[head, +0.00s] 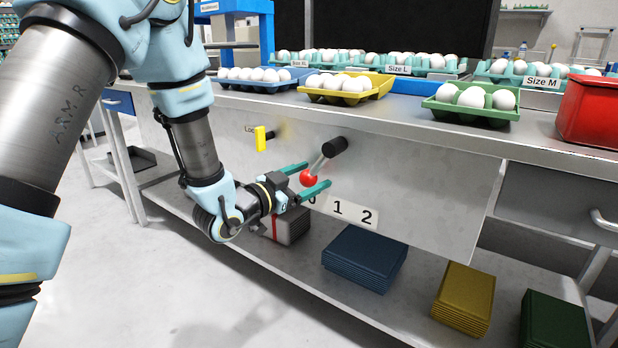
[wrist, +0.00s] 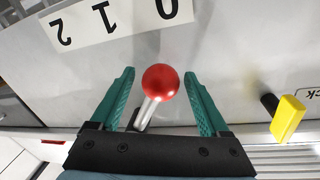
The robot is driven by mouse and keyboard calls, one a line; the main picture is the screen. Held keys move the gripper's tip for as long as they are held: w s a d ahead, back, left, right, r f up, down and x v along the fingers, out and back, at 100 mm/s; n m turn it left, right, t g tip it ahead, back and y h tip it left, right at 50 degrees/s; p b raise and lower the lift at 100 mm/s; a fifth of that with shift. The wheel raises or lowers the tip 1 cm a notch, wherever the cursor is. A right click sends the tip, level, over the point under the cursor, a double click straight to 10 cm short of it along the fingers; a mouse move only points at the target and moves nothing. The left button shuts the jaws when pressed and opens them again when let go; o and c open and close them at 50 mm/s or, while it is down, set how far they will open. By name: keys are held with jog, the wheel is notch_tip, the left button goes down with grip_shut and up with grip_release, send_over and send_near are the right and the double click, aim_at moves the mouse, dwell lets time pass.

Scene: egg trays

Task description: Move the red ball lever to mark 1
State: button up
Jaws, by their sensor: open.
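The red ball (head: 308,178) tops a silver lever rod (head: 319,163) that runs to a black pivot (head: 335,147) on the bench's front panel. The rod leans down and left, with the ball near the 0 end of the white label strip (head: 345,214), marked 0, 1 and 2. My gripper (head: 311,178) is open, with one teal finger on each side of the ball. In the wrist view the ball (wrist: 161,81) sits between the open fingertips (wrist: 160,78), with a gap on both sides. The label (wrist: 105,17) appears upside down there. The 0 is partly hidden in the head view.
A yellow lock handle (head: 261,139) sticks out of the panel left of the lever. Egg trays, including a green one (head: 470,115), stand on the bench top above. Stacked blue trays (head: 364,258) and yellow trays (head: 463,298) lie on the lower shelf.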

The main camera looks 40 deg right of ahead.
grip_shut()
dwell(0.7)
dwell(0.7)
